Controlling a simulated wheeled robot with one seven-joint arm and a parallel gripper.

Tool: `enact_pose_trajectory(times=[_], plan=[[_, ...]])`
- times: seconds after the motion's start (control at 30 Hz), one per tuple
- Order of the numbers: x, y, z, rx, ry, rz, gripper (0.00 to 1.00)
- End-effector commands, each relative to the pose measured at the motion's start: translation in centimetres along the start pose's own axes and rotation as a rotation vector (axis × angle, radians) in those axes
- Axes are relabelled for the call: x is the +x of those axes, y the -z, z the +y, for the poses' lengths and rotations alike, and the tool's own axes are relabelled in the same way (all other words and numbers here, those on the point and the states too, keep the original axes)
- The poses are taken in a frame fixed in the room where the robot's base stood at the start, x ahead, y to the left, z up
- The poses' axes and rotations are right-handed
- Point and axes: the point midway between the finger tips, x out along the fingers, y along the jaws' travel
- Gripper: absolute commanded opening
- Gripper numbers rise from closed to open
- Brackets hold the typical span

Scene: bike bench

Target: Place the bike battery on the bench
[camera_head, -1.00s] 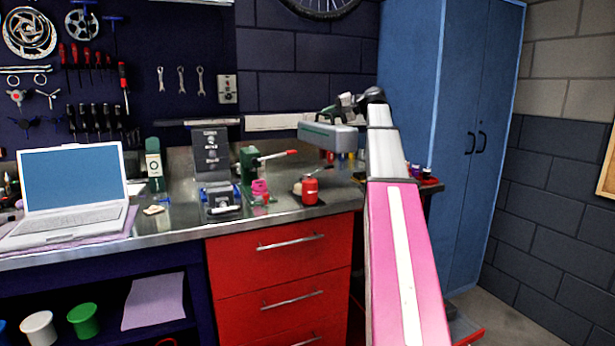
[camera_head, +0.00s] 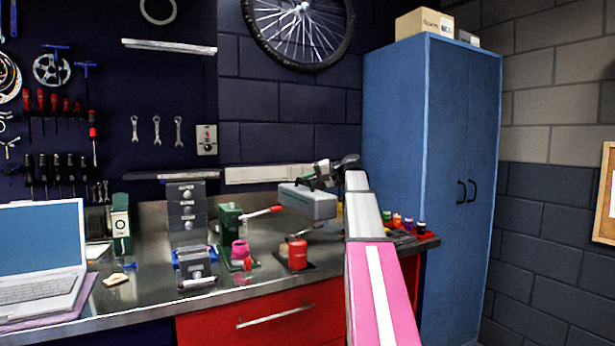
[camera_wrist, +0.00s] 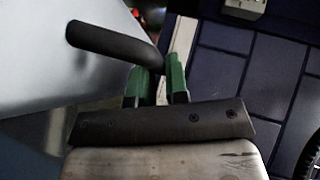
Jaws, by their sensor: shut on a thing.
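The bike battery (camera_head: 308,201) is a grey box with a greenish end, in the middle of the head view. It appears held above the back right part of the metal bench (camera_head: 150,262). My gripper (camera_head: 324,180) is at its top, shut on it. In the wrist view, the battery's pale grey side (camera_wrist: 55,60) fills the left, with a black bar handle (camera_wrist: 115,42) running to the green fingers of my gripper (camera_wrist: 158,82). The gap under the battery is hard to judge.
A red can (camera_head: 297,254) stands on the bench below the battery. A green tool with a red lever (camera_head: 232,222), a dark stand (camera_head: 188,212) and a laptop (camera_head: 40,250) are further left. Small coloured bottles (camera_head: 408,222) sit at the right, beside a blue cabinet (camera_head: 400,140).

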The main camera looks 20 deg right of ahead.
Motion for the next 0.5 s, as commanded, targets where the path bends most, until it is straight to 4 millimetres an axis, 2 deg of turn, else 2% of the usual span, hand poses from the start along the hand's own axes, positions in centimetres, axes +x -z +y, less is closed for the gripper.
enact_pose_trajectory(times=[0.3, 0.5], plan=[[1.6, -1.2, 4.6, 0.001, 0.008, 0.002, 0.00], [2.3, -1.7, 6.8, 0.000, 0.009, 0.003, 0.00]])
